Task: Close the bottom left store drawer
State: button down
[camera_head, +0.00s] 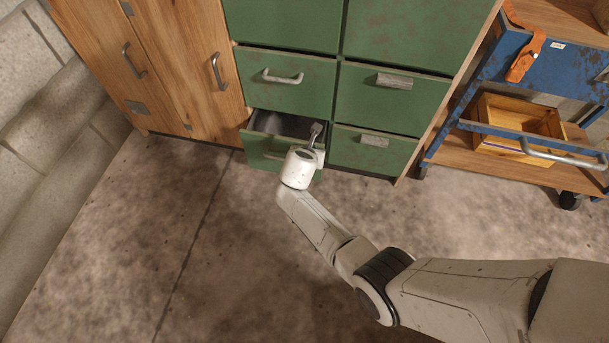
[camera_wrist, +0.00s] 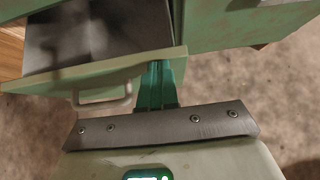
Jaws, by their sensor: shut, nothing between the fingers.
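The bottom left store drawer (camera_head: 262,145) is green and stands partly pulled out of the green cabinet, its empty-looking grey inside showing. In the wrist view its front panel (camera_wrist: 60,82) and looped handle (camera_wrist: 103,103) lie left of my fingers, with the open inside behind. My gripper (camera_head: 317,130) is at the drawer's right end. In the wrist view my gripper (camera_wrist: 158,68) is shut with nothing between the fingers, its tips close to the right end of the front panel's top edge. I cannot tell whether they touch. My wrist hides part of the drawer front in the head view.
The other cabinet drawers, such as the middle left one (camera_head: 285,82), look shut. A wooden cupboard (camera_head: 170,65) adjoins on the left. A blue trolley (camera_head: 560,72) with a wooden box (camera_head: 515,128) stands on the right. The floor (camera_head: 150,235) in front is clear.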

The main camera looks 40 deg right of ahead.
jog(key=w+d+b, duration=0.2)
jog(key=w+d, duration=0.3)
jog(key=d, duration=0.2)
jog(key=shift+w+d+b, duration=0.25)
jog(key=shift+w+b, duration=0.1)
jog(key=shift+b, duration=0.05)
jog(key=shift+w+r, duration=0.1)
jog(key=shift+r, duration=0.1)
jog(key=s+a+p, duration=0.3)
jog(key=shift+s+a+r, duration=0.1)
jog(key=shift+a+r, duration=0.2)
jog(key=shift+r, duration=0.1)
jog(key=p+v, duration=0.6)
jog(key=v, duration=0.3)
jog(key=shift+a+f, duration=0.25)
jog(key=shift+f, duration=0.05)
